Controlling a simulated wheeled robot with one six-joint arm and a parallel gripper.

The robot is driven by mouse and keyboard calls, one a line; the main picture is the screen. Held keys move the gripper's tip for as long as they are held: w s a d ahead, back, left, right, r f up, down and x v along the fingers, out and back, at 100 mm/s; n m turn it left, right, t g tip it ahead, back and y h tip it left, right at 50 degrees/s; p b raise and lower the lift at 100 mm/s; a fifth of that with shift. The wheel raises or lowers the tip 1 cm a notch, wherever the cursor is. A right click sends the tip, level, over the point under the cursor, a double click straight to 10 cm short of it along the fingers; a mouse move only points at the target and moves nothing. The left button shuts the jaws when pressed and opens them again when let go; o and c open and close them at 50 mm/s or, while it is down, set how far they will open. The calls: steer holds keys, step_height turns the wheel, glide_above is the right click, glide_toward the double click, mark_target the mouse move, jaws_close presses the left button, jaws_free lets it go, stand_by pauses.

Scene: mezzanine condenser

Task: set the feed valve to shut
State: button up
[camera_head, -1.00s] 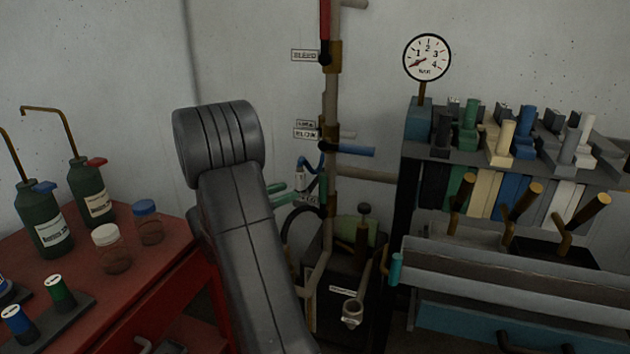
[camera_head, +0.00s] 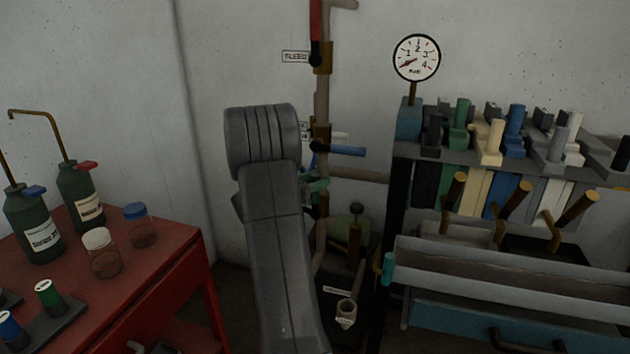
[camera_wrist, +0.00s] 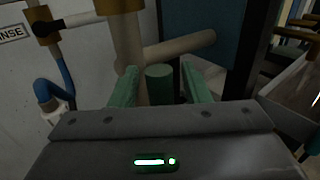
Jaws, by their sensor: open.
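My gripper (camera_head: 314,187) is at the pipe stack behind my grey arm, with its green fingers open. In the wrist view my gripper (camera_wrist: 158,68) has a finger on each side of a green round stub (camera_wrist: 160,86), with a gap on both sides. This stub looks like a valve handle seen end-on, in front of the vertical pipe (camera_wrist: 128,45). No feed label can be read, so I cannot tell for sure that it is the feed valve. Its pivot and lever angle are hidden by my gripper and arm.
Above are a red bleed lever (camera_head: 316,25), a white lever (camera_head: 338,135) and a blue lever (camera_head: 346,151). A pressure gauge (camera_head: 416,57) and rack (camera_head: 400,145) stand right. A blue hose (camera_wrist: 60,92) hangs left of the pipe. A red bench (camera_head: 160,262) with bottles stands left.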

jaws_close()
steer(key=shift+s+d, duration=0.1)
steer(key=shift+d, duration=0.05)
steer(key=s+d+f+m+y+b, duration=0.3)
steer(key=d+f+m+y+b, duration=0.7)
steer(key=b, duration=0.8)
steer(key=shift+s+d+f+m+y, duration=0.35)
steer(key=shift+d+f+m, duration=0.25)
steer(key=shift+f, duration=0.5)
